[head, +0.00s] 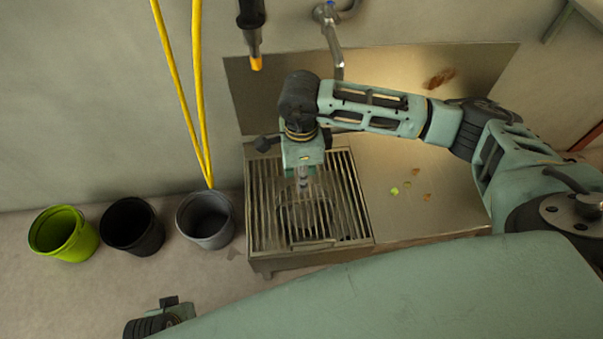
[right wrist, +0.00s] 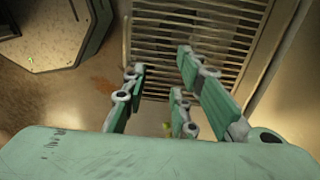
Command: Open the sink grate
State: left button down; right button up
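The sink grate (head: 261,215) is a slatted metal panel lying flat over the sink basin, left of the steel counter. It also shows at the top of the right wrist view (right wrist: 220,30). My right gripper (head: 304,192) points down over the middle of the grate. In the right wrist view its fingers (right wrist: 165,85) are spread apart with nothing between them. I cannot tell whether the fingertips touch the slats. Part of what looks like my left gripper (head: 175,312) shows at the bottom left; its fingers are hidden.
A green bucket (head: 62,233), a black bucket (head: 132,226) and a grey bucket (head: 206,217) stand left of the sink. A yellow hose (head: 199,90) hangs on the wall. A tap (head: 333,45) is behind my right arm. Small scraps (head: 394,191) lie on the counter (head: 400,220).

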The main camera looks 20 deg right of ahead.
grip_shut()
dwell(0.8)
